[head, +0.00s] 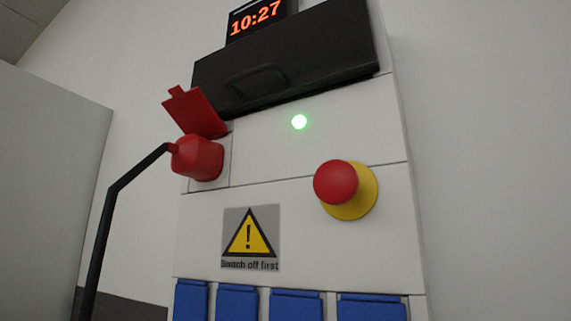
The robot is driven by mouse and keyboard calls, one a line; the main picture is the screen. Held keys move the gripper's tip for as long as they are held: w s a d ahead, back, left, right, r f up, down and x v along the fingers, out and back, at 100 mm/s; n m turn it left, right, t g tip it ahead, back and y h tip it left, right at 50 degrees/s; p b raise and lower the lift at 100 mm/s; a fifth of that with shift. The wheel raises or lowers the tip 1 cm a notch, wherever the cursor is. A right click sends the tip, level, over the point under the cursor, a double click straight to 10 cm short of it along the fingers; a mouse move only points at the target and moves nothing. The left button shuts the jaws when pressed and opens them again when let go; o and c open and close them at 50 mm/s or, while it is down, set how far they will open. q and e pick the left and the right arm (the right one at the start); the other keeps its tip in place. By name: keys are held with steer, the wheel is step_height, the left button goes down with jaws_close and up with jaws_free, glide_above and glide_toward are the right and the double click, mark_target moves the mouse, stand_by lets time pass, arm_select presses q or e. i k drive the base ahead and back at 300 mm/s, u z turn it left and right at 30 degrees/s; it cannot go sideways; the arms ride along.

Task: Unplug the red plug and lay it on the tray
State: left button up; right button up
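The red plug (198,158) sits in a socket on the left side of the white panel (300,230). A black cable (110,205) runs from it down to the lower left. A red flap (197,112) stands raised above the plug. A green light (299,122) glows on the panel. A red mushroom button (336,181) on a yellow base (366,196) sticks out at the right. A warning sign (250,238) reads "Switch off first", with its first word partly blurred. The tray and both my grippers are not in view.
A black handled cover (290,65) and a display (257,19) reading 10:27 are above. Several blue covers (236,302) line the bottom. A grey cabinet or partition (50,180) stands at the left. Bare wall is at the right.

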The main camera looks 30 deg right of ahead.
mark_target(194, 156)
steer(key=z, duration=4.5)
steer(key=k, duration=2.9)
steer(key=u, duration=0.3)
